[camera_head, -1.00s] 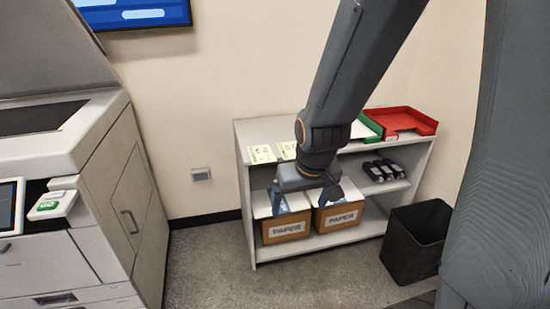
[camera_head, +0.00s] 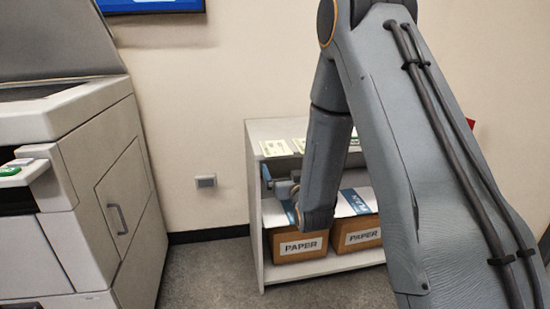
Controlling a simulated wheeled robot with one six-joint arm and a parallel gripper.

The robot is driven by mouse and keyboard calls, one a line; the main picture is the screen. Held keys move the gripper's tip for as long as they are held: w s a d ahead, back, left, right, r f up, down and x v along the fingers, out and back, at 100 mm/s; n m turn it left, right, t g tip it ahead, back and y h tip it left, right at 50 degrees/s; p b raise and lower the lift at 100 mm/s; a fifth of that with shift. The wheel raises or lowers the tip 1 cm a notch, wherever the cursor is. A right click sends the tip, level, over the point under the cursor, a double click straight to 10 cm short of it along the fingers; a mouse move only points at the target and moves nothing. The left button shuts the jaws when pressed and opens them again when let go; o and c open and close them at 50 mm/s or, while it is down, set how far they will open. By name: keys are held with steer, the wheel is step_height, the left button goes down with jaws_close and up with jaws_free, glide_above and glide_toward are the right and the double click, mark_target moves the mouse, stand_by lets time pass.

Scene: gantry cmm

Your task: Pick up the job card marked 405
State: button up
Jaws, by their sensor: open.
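Two pale yellow-green cards lie flat on top of the white shelf unit (camera_head: 256,135). The left card (camera_head: 275,147) shows whole, and the right card (camera_head: 300,144) is partly hidden behind my arm. Their markings are too small to read, so I cannot tell which, if either, is 405. My gripper (camera_head: 280,187) is open and looks empty. It shows below the cards in the picture, at the front of the shelf unit, partly hidden by my arm.
Two paper boxes, left (camera_head: 299,245) and right (camera_head: 358,234), sit on the lower shelf. A large printer (camera_head: 60,180) stands at the left. Grey carpet (camera_head: 207,272) is clear between them. A red tray edge (camera_head: 471,123) peeks out behind my arm.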

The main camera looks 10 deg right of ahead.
steer(key=w, duration=0.8)
steer(key=shift+a+r, duration=0.15)
steer(key=shift+s, duration=0.1)
steer(key=shift+c, duration=0.3)
steer(key=c, duration=1)
